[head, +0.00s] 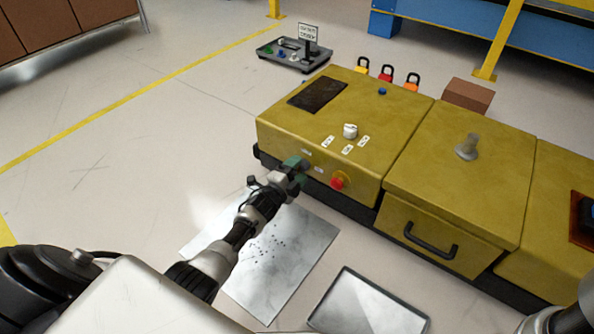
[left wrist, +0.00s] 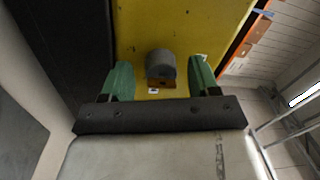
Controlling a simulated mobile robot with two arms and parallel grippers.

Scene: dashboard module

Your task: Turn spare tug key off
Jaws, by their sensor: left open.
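The yellow tug (head: 405,145) stands across the middle and right of the head view. My left gripper (head: 299,168) is at its front face, left of a red round button (head: 338,182). In the left wrist view my left gripper (left wrist: 161,78) is open, with one green finger on each side of a dark grey knob (left wrist: 160,65), which looks like the key. The knob sits on an orange-brown base on the yellow face. Gaps show between the knob and both fingers. In the head view the gripper hides the knob.
A white knob (head: 350,131) with several small labels is on the tug's top. A black drawer handle (head: 430,240) is to the right. Metal sheets (head: 285,265) lie on the floor in front. A dark tray (head: 293,55) with a sign stands behind.

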